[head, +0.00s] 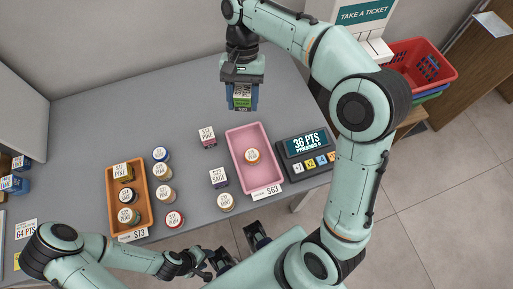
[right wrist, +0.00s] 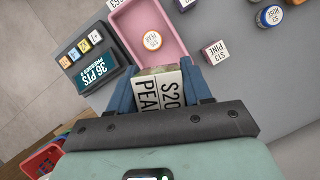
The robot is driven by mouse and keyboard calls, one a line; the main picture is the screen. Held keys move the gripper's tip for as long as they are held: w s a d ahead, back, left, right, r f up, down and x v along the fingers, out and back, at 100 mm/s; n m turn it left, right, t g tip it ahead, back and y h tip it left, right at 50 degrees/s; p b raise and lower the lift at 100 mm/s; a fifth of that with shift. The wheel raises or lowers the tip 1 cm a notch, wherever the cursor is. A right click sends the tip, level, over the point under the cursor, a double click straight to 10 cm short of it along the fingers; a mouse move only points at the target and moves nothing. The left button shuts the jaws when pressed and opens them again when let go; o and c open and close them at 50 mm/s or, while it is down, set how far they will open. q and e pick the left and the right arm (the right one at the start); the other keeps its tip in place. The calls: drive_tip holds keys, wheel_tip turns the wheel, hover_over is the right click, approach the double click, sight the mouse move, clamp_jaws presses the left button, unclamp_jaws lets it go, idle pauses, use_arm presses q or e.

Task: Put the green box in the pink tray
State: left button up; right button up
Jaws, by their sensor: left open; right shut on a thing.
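The green box (head: 242,102), labelled S20, is held between the fingers of my right gripper (head: 242,92) at the back of the counter. In the right wrist view the box (right wrist: 160,92) shows its PEAR label between the two blue fingers, which are shut on it. The pink tray (head: 267,185) lies in front of and slightly right of the box in the head view, apart from it. A round jar (head: 252,156) stands in the tray. My left gripper (head: 240,247) is open and empty at the front edge, away from the tray.
A points display (head: 305,146) stands close right of the pink tray.

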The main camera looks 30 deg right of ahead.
drive_tip(key=b, duration=0.2)
hover_over(246, 146)
drive_tip(key=w, duration=0.1)
wheel_tip(246, 146, down, 13)
use_arm(q)
drive_tip(key=shift+s+f+b, duration=0.25)
drive_tip(key=shift+s+f, duration=0.1)
drive_tip(key=shift+f, duration=0.5)
drive_tip(key=shift+s+f+b, duration=0.25)
drive_tip(key=shift+s+f, duration=0.05)
drive_tip(key=shift+f, duration=0.55)
use_arm(e)
drive_tip(key=shift+w+d+f, duration=0.1)
drive_tip(key=shift+d+f, duration=0.1)
drive_tip(key=shift+f, duration=1.5)
drive_tip(key=shift+d+f, duration=0.2)
drive_tip(key=shift+f, duration=1.45)
drive_tip(key=shift+f, duration=0.15)
drive_tip(key=o, duration=0.8)
use_arm(q)
drive_tip(key=shift+w+r+p, duration=0.2)
drive_tip(key=shift+r+p, duration=0.35)
drive_tip(key=shift+r, duration=0.05)
drive_tip(key=shift+w+r+p, duration=0.2)
drive_tip(key=shift+r+p, duration=0.35)
use_arm(e)
drive_tip(key=v, duration=1.2)
